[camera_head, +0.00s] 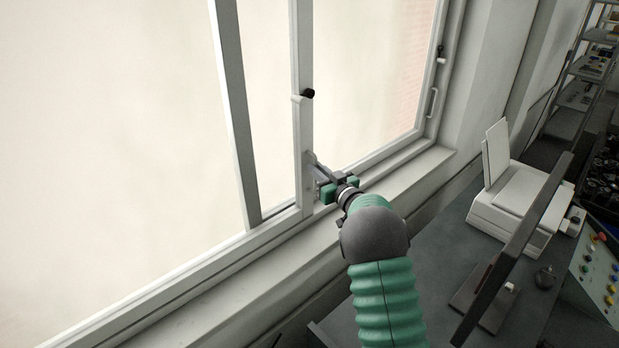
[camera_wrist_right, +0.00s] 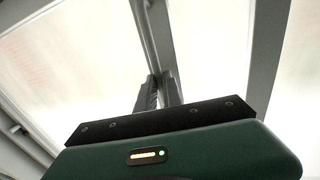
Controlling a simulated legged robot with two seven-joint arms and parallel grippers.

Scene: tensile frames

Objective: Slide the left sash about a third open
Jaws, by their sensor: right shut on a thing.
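The left sash shows in the head view as a large pale pane with a white upright stile (camera_head: 302,125) at its right side. A black knob (camera_head: 307,93) sits on that stile. My right gripper (camera_head: 315,166) is at the lower part of the stile, shut on the sash's handle, which the fingers mostly hide. In the right wrist view the fingers (camera_wrist_right: 158,92) are close together against an upright bar. A grey upright bar (camera_head: 235,120) stands left of the stile, apparently behind the pane. My left gripper is in neither view.
The right part of the window has its own handle (camera_head: 433,103) and a black latch (camera_head: 440,50). A pale sill (camera_head: 395,190) runs below. A desk at right carries a white printer (camera_head: 520,195), a dark monitor (camera_head: 515,250) and a button panel (camera_head: 600,270).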

